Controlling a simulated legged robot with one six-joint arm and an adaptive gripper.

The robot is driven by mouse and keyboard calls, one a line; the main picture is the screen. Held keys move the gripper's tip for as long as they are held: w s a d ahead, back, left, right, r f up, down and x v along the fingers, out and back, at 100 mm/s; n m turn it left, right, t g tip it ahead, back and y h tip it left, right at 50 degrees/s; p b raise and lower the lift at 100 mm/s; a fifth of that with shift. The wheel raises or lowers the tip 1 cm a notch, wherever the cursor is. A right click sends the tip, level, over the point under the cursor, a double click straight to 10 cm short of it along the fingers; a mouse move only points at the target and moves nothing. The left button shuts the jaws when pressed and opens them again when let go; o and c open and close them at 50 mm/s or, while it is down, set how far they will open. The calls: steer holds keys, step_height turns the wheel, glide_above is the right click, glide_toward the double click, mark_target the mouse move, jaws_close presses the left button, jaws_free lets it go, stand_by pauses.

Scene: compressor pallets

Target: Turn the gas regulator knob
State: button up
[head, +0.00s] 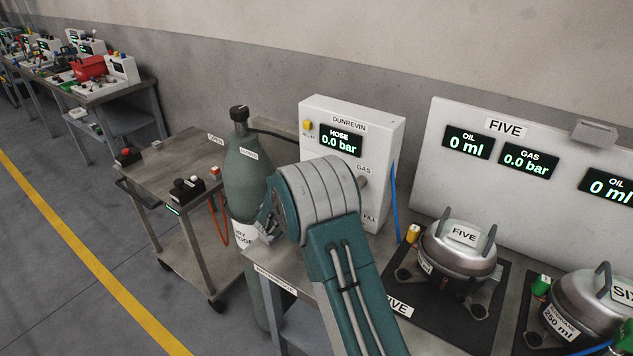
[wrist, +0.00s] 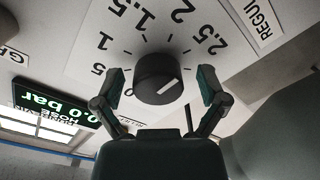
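The gas regulator knob (wrist: 154,72) is a round black knob with a white line on its face. It sits on a white dial plate (wrist: 88,48) with printed numbers, seen turned over in the wrist view. My gripper (wrist: 162,82) is open, with one finger on each side of the knob and a visible gap on both sides. In the head view my arm hides the knob and most of the gripper. The white Dunrevin box (head: 385,130) carries a hose display (head: 341,141) reading 0.0 bar, also in the wrist view (wrist: 52,105).
A grey-green gas cylinder (head: 247,178) stands left of my wrist, close to it. A metal cart (head: 165,160) is further left. At right, metal pots (head: 459,254) stand on black mats before a white panel (head: 560,160). A blue hose (head: 394,200) hangs beside the box.

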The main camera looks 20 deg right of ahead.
steer(key=c, duration=0.9)
